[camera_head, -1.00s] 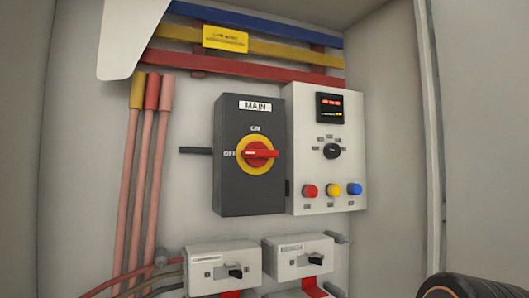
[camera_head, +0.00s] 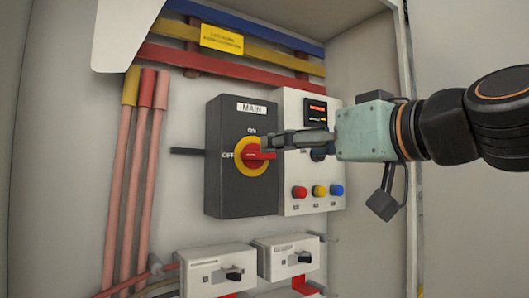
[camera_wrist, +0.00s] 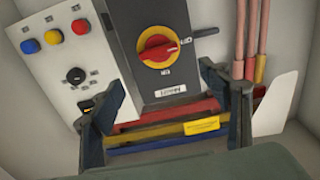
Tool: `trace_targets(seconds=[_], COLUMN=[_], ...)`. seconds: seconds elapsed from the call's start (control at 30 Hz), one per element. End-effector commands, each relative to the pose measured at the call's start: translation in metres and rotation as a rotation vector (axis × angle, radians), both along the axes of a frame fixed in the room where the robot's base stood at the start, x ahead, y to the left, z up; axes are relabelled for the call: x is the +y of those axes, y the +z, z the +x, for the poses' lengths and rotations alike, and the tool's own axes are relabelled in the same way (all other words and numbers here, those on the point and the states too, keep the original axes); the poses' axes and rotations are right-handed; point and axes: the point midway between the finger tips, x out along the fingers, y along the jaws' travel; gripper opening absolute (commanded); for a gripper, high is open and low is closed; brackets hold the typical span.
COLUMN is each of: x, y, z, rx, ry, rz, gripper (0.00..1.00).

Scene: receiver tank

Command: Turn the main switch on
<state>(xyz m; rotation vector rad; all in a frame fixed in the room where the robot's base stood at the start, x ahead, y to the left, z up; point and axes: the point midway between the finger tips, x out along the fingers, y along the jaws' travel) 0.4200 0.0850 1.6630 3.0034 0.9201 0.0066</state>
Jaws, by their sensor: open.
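The main switch is a red handle on a yellow ring (camera_head: 245,168), mounted on a dark box (camera_head: 228,190) labelled MAIN. ON is marked above the ring and OFF at its left. The red handle lies level, in line with the OFF mark. My gripper (camera_head: 272,143) reaches in from the right, with its fingertips in front of the handle's right end; in the head view I cannot tell whether they touch it. In the wrist view, which is upside down, the open jaws (camera_wrist: 158,77) stand apart with nothing between them, and the red handle (camera_wrist: 158,50) shows beyond, between the fingertips.
A light panel (camera_head: 295,207) with a display, a black knob and red, yellow and blue buttons stands right beside the box, partly behind my gripper. Two small white breakers (camera_head: 215,270) sit below. Coloured busbars (camera_head: 230,67) run above, and cables (camera_head: 130,180) at left.

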Motion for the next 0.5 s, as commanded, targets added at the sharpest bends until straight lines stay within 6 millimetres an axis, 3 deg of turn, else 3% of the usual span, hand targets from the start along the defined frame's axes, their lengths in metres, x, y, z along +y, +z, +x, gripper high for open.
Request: trace_targets(seconds=[0.5], x=[0.050], y=[0.000], z=[0.072], rx=[0.005], ry=[0.002], rz=[-0.002], gripper=[0.70])
